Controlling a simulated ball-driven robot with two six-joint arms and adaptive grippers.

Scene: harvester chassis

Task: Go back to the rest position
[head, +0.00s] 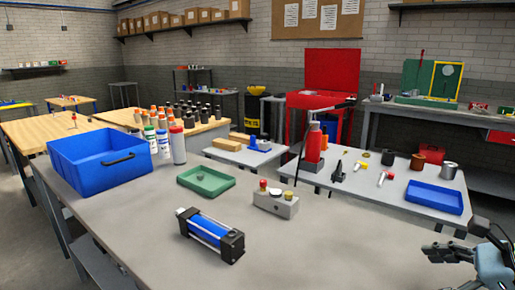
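My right gripper (436,252) shows at the bottom right edge, at the right end of the grey table (330,255). Its dark fingers point left and look empty, but they are too small to tell if they are apart. My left gripper is not in view. A blue and black cylinder (210,235) lies on the table at the front middle. A grey block with a red knob and brass-coloured parts (276,205) stands behind it. Neither is touched by my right gripper.
A blue bin (97,165) and several bottles stand at the table's left. A green tray (204,181) lies near the middle. A blue tray (434,197) and small parts lie on a table behind. The grey table's front right surface is clear.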

